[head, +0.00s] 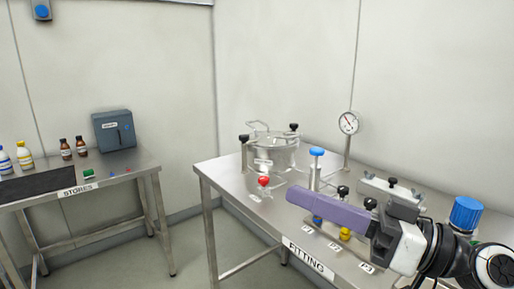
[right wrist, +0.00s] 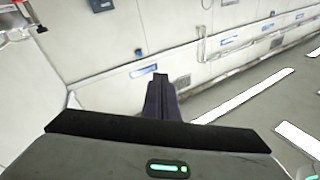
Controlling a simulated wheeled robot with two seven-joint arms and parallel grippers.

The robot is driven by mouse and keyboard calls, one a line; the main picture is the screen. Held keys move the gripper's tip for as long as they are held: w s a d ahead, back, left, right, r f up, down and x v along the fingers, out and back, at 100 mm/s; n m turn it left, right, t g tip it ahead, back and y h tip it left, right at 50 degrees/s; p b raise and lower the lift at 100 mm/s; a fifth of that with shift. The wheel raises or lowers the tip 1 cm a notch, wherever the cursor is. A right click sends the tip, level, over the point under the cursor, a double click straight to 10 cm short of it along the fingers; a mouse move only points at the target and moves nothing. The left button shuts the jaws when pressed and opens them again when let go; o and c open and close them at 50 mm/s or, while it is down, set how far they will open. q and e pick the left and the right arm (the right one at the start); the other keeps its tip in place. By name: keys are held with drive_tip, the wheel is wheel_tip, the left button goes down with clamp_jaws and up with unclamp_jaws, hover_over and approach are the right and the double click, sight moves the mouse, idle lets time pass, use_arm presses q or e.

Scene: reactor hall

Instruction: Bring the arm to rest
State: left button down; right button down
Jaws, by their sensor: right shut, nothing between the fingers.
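My right arm comes in from the lower right in the head view. Its gripper (head: 298,196) is held above the front part of the fitting table (head: 222,173) and points left. Its long purple-grey fingers lie together with nothing between them. In the right wrist view the closed fingers (right wrist: 160,82) point away over the floor towards a white wall. My left arm and gripper are not in view. The arm hides part of the table's right side.
The fitting table bears a clear-lidded vessel (head: 272,152), a red-knobbed part (head: 264,183), a blue-topped valve (head: 316,154), a gauge (head: 348,123) and a blue-capped container (head: 465,214). A stores table (head: 142,163) with bottles and a dark box (head: 114,132) stands left. Floor between is clear.

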drive_tip(key=s+a+r+g+y, duration=0.35)
drive_tip(key=s+a+r, duration=0.2)
drive_tip(key=a, duration=0.25)
drive_tip(key=w+d+f+m+t+h, duration=0.1)
drive_tip(key=w+d+f+t+h, duration=0.15)
drive_tip(key=f, duration=0.75)
drive_tip(key=w+d+f+m+t+h, duration=0.1)
drive_tip(key=d+f+h, duration=0.3)
drive_tip(key=f, duration=0.7)
drive_tip(key=w+d+f+m+t+h, duration=0.1)
drive_tip(key=w+d+f+t+h, duration=0.15)
drive_tip(key=f, duration=0.75)
drive_tip(key=s+d+f+n+g+h, duration=0.15)
drive_tip(key=s+d+f+h, duration=0.35)
drive_tip(key=s+d+f, duration=0.7)
drive_tip(key=s+d+f+g+h, duration=0.3)
drive_tip(key=s+d+f+h, duration=0.35)
drive_tip(key=f, duration=0.95)
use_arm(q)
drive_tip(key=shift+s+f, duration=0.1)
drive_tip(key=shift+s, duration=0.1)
use_arm(e)
drive_tip(key=a+m+t+y, duration=0.1)
drive_tip(key=a+m, duration=0.4)
drive_tip(key=a, duration=0.5)
drive_tip(key=shift+a+r+y, duration=0.2)
drive_tip(key=shift+r+y, duration=0.25)
drive_tip(key=shift+y, duration=0.05)
drive_tip(key=shift+s, duration=0.1)
